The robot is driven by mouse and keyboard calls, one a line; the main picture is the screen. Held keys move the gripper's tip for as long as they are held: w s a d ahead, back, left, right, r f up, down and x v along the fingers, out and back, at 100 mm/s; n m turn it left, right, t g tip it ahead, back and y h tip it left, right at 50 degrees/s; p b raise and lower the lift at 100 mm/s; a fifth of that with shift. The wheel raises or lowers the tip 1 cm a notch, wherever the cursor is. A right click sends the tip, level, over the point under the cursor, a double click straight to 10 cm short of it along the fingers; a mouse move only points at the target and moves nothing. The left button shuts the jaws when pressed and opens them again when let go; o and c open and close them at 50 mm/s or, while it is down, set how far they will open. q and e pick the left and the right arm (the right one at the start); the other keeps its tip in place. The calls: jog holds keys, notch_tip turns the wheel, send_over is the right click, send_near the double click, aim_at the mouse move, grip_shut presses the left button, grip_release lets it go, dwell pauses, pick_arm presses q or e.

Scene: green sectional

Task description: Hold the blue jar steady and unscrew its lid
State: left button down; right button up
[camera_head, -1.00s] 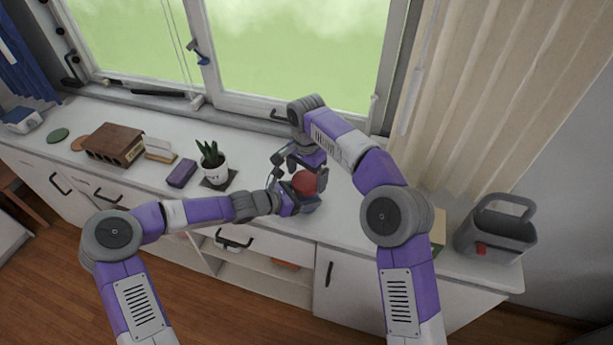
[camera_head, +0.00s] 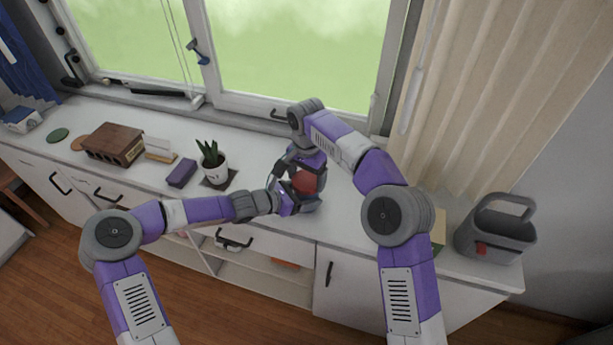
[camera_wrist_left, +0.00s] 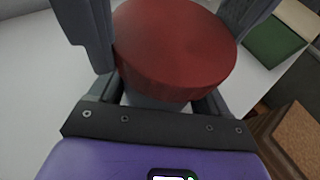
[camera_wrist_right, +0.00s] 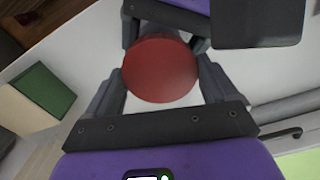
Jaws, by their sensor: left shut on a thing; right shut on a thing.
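The blue jar (camera_head: 312,206) stands on the white cabinet top, mostly hidden behind my grippers. Its red lid (camera_head: 305,183) sits on top, and the lid also shows large in the left wrist view (camera_wrist_left: 175,50) and the right wrist view (camera_wrist_right: 160,70). My left gripper (camera_head: 293,195) comes in from the left at jar height and is shut on the jar body below the lid. My right gripper (camera_head: 307,174) points down from above and is shut on the lid, with a finger on either side. The lid hides most of the jar in both wrist views.
A potted plant (camera_head: 212,160), a purple block (camera_head: 181,173) and a brown organizer (camera_head: 114,144) stand to the left on the cabinet top (camera_head: 260,160). A grey caddy (camera_head: 496,230) stands at the right end. The window is close behind my right arm.

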jog(key=shift+n, duration=0.8)
jog(key=o, duration=0.9)
jog(key=shift+o, duration=0.2)
